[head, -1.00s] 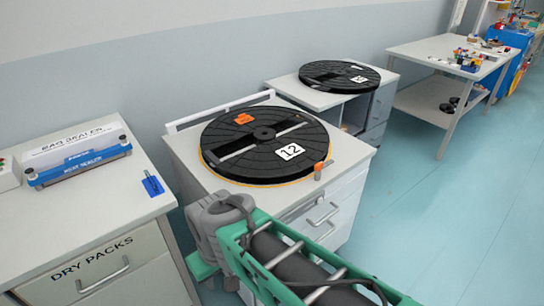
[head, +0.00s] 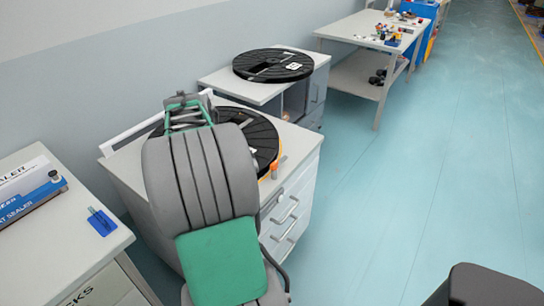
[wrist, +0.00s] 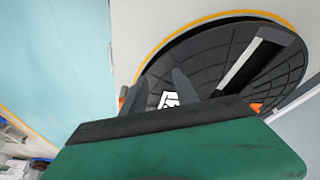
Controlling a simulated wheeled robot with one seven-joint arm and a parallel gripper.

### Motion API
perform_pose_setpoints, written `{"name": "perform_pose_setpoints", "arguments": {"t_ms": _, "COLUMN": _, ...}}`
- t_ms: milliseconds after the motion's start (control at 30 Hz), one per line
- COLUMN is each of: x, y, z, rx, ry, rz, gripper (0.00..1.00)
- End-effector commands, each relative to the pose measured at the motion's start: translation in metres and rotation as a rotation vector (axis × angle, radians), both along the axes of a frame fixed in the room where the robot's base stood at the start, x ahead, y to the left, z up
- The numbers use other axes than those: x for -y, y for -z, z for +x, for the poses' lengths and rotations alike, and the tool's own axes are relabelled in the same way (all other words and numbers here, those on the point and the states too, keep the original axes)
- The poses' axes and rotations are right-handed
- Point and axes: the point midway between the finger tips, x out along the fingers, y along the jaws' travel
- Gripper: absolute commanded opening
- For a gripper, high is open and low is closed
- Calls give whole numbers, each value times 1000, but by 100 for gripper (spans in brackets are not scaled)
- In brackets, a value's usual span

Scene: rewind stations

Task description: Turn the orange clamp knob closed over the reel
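The black reel (head: 262,140) lies flat on the middle cabinet top, mostly hidden behind my arm in the head view. The orange clamp knob (head: 274,170) stands at the reel's right front edge. In the wrist view the reel (wrist: 215,60) fills the upper right, and its white number label (wrist: 168,99) shows between my fingers. A bit of orange, likely the knob (wrist: 122,94), shows left of the left finger, partly hidden. My gripper (wrist: 160,80) is over the reel with its two dark fingers apart and nothing between them. I cannot tell its height.
A second black reel (head: 272,65) lies on the far cabinet. A bench (head: 375,32) with small parts stands behind it. The left table (head: 90,255) holds a sealer (head: 28,190) and a blue-based piece (head: 102,222).

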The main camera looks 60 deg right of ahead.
Motion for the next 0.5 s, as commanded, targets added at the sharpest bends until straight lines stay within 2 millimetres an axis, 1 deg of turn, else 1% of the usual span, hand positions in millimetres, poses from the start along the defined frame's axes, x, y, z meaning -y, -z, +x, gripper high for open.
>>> {"name": "perform_pose_setpoints", "arguments": {"t_ms": 33, "x": 48, "y": 0, "z": -25, "rx": 5, "ry": 142, "rz": -14, "gripper": 35}}
{"name": "perform_pose_setpoints", "arguments": {"t_ms": 100, "x": 95, "y": 4, "z": -56, "rx": 14, "ry": 292, "rz": -36, "gripper": 35}}
{"name": "perform_pose_setpoints", "arguments": {"t_ms": 167, "x": 120, "y": 6, "z": -76, "rx": 19, "ry": 377, "rz": -50, "gripper": 35}}
{"name": "perform_pose_setpoints", "arguments": {"t_ms": 200, "x": 130, "y": 8, "z": -84, "rx": 22, "ry": 410, "rz": -56, "gripper": 35}}
{"name": "perform_pose_setpoints", "arguments": {"t_ms": 267, "x": 139, "y": 11, "z": -91, "rx": 24, "ry": 437, "rz": -62, "gripper": 35}}
{"name": "perform_pose_setpoints", "arguments": {"t_ms": 367, "x": 145, "y": 24, "z": -93, "rx": 24, "ry": 443, "rz": -62, "gripper": 35}}
{"name": "perform_pose_setpoints", "arguments": {"t_ms": 500, "x": 155, "y": 49, "z": -95, "rx": 24, "ry": 441, "rz": -62, "gripper": 35}}
